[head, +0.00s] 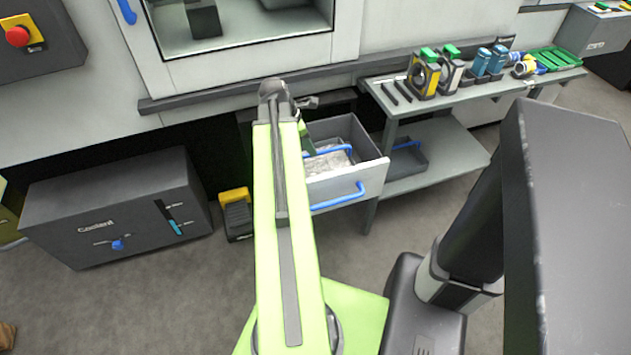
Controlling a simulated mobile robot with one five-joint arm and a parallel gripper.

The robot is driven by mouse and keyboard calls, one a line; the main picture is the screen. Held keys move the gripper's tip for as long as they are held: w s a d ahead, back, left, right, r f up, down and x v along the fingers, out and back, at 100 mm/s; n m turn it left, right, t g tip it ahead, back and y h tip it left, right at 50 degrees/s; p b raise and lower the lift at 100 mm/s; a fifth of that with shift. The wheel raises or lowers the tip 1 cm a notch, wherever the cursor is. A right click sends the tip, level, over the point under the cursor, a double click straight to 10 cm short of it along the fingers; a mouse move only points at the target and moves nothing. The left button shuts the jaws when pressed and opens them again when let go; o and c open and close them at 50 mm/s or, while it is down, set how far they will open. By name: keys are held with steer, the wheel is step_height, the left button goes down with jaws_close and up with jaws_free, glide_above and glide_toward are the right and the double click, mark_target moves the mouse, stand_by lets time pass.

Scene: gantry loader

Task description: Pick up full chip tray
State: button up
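A grey chip drawer (345,186) stands pulled out below the machine, with a blue handle (340,197) on its front. Inside it, grey metal chips (328,164) lie in what looks like a tray with its own blue handle (327,152). My lime-green arm reaches up the picture and covers the left part of the drawer. A small green part of my arm shows at the drawer's left edge. My gripper's fingers are hidden behind the arm, so whether they touch the tray cannot be seen.
A second dark tray (408,159) with a blue handle is on the lower shelf of the grey side table (440,146). Tools and blue containers stand on its top. A coolant tank (112,214) and yellow-black pedal (237,213) are on the floor left. Floor in front is partly clear.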

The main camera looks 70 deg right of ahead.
steer(key=shift+s+d+f, duration=0.1)
steer(key=shift+f, duration=0.25)
steer(key=b, duration=0.5)
glide_above(316, 163)
steer(key=a, duration=0.2)
steer(key=f, duration=0.3)
steer(key=s+f, duration=0.1)
steer(key=f, duration=0.1)
steer(key=shift+a, duration=0.1)
steer(key=shift+r+p, duration=0.25)
steer(key=shift+p, duration=0.05)
jaws_close()
